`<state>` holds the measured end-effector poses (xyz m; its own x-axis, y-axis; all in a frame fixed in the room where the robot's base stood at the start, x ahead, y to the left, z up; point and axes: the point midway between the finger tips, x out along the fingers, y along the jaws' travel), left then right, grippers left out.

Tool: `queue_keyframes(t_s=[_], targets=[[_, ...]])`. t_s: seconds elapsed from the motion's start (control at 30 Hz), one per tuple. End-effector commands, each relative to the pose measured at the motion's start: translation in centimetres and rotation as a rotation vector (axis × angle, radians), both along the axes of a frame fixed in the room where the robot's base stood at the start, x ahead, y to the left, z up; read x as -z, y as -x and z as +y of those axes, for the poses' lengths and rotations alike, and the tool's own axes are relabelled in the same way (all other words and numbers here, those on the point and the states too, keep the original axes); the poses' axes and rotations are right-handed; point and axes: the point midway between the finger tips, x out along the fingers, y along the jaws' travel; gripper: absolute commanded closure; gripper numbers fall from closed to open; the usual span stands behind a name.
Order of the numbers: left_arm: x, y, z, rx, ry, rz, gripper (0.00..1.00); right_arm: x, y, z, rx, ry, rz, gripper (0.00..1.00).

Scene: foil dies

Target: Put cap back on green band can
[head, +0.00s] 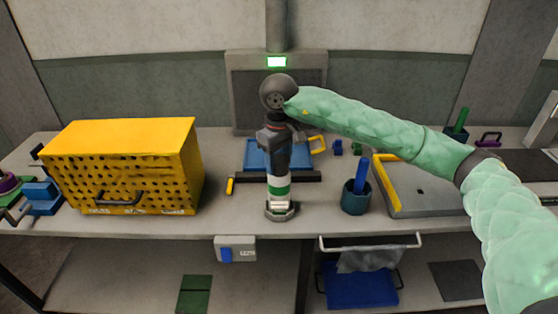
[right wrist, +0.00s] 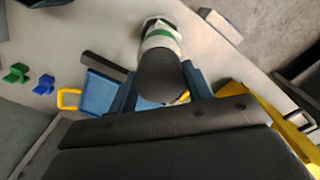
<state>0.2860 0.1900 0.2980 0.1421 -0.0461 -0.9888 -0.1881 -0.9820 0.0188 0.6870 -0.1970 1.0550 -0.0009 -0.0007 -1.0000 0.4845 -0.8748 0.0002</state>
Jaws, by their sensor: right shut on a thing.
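The green band can (head: 278,190) is white with a green band and stands upright in a dark base (head: 281,211) near the bench's front edge. It also shows in the right wrist view (right wrist: 160,32). My right gripper (head: 277,150) points down above the can and is shut on the dark, round cap (right wrist: 160,80). The cap is lined up over the can's top and hides it in the right wrist view. I cannot tell whether the cap is seated or a small gap is left. My left gripper is not in view.
A yellow perforated box (head: 120,170) stands at the left. A blue tray (head: 256,152) lies behind the can. A teal cup (head: 356,198) with a blue stick stands to its right, beside a grey, yellow-edged tray (head: 430,194). A grey box (head: 235,248) hangs at the bench front.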

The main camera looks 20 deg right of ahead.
Motion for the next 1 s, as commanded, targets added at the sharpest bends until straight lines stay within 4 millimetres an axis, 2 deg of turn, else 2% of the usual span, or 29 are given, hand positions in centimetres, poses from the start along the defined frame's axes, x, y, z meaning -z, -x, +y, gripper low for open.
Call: queue_keyframes(t_s=[0.27, 0.3, 0.4, 0.63, 0.73, 1.0], targets=[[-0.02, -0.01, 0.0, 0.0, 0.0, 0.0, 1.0, -0.03, 0.0, -0.01, 0.0, 0.0, 0.0, 0.71], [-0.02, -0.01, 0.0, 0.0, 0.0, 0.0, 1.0, -0.03, 0.0, -0.01, 0.0, 0.0, 0.0, 0.46], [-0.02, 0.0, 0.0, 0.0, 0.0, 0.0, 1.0, -0.03, 0.0, -0.01, 0.0, 0.0, 0.0, 0.27], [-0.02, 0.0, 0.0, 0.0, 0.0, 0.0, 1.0, -0.02, 0.0, -0.01, 0.0, 0.0, 0.0, 0.23], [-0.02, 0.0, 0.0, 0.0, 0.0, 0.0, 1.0, -0.02, 0.0, -0.01, 0.0, 0.0, 0.0, 0.03], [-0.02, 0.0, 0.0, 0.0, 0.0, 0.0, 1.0, -0.04, -0.01, 0.0, 0.0, 0.0, 0.0, 0.03]])
